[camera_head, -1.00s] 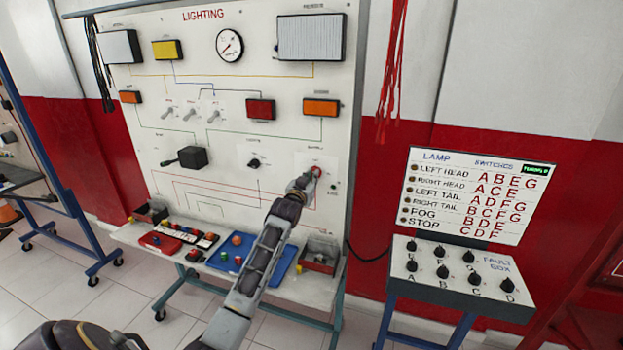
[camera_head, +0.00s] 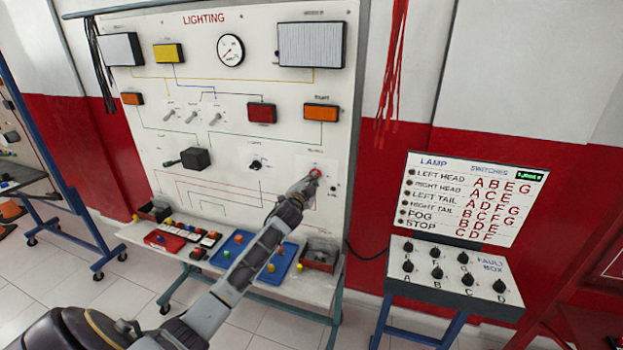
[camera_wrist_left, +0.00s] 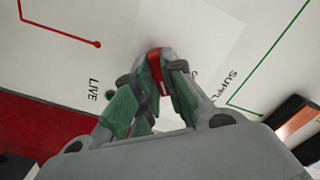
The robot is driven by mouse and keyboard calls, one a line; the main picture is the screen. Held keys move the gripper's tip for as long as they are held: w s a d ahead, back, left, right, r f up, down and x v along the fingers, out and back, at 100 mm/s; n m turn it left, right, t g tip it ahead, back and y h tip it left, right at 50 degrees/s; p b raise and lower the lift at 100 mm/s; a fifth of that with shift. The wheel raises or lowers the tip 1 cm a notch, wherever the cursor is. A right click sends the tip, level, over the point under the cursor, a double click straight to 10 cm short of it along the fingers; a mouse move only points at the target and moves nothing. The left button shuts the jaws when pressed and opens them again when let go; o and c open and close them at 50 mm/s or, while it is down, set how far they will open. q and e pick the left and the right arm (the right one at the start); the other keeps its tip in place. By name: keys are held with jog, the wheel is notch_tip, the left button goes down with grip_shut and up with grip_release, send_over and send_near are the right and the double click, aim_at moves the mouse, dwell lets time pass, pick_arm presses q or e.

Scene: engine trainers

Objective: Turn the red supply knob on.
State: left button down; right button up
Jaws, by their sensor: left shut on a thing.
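The red supply knob (camera_head: 315,173) sits on the lower right of the white lighting board (camera_head: 230,125). My left gripper (camera_head: 308,181) reaches up to it from below and covers part of it. In the left wrist view the red knob (camera_wrist_left: 155,65) is between the two fingertips of my left gripper (camera_wrist_left: 154,75), which are shut on it. The printed word SUPPLY is partly hidden beside it. My right gripper is not in view.
A shelf below the board holds a blue tray (camera_head: 287,259), a red tray (camera_head: 160,241) and small bins. A fault box (camera_head: 450,275) with several black knobs stands at the right. Red cables (camera_head: 391,70) hang beside the board.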

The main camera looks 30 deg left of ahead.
pick_arm(q)
jog(key=shift+r+m+p, duration=0.1)
jog(key=shift+m+p, duration=0.9)
jog(key=shift+m, duration=2.8)
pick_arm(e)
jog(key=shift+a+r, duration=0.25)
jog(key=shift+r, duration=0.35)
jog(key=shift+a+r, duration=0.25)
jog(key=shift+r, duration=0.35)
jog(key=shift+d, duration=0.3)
pick_arm(q)
jog(key=c, duration=1.5)
grip_release()
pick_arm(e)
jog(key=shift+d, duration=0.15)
pick_arm(q)
jog(key=shift+s, duration=0.1)
jog(key=shift+s, duration=0.1)
jog(key=v, duration=1.1)
jog(key=shift+s, duration=0.25)
